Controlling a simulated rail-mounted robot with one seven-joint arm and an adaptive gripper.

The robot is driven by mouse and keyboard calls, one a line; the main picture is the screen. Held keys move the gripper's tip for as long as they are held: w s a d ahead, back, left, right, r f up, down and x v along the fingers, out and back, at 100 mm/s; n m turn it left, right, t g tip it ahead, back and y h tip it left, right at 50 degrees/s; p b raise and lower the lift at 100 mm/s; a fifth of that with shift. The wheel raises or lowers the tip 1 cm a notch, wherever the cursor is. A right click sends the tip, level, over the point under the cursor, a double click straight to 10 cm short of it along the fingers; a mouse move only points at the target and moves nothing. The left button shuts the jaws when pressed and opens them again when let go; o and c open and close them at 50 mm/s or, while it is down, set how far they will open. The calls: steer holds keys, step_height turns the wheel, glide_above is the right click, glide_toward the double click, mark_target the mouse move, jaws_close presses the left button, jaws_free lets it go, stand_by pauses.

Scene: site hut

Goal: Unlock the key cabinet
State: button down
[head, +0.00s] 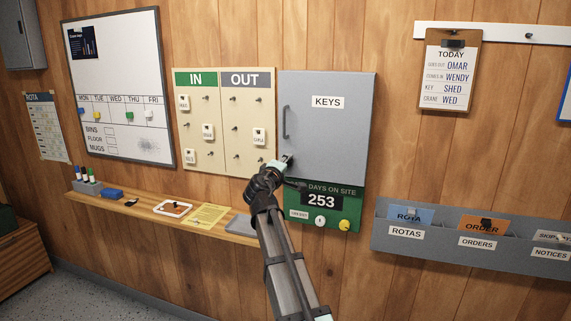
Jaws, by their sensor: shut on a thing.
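The grey key cabinet (335,135) hangs on the wood wall in the head view, right of the IN/OUT board. Its door, labelled KEYS, looks closed, with a vertical handle (284,121) on its left side. My gripper (286,161) is at the lower left corner of the door, below the handle. It is shut on a small dark thing, apparently the key, at the door face. The fingers hide most of it and the lock, so I cannot tell how far it is in or how it is turned.
Below the cabinet is the green DAYS ON SITE board (350,214) with buttons. The IN/OUT board (223,150) is close on the left. A wooden shelf (140,212) runs below with pens and a white tray (172,208). A document rack (440,252) stands out at right.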

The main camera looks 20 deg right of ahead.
stand_by(0.3)
steer(key=c, duration=0.8)
jaws_free()
steer(key=v, duration=1.2)
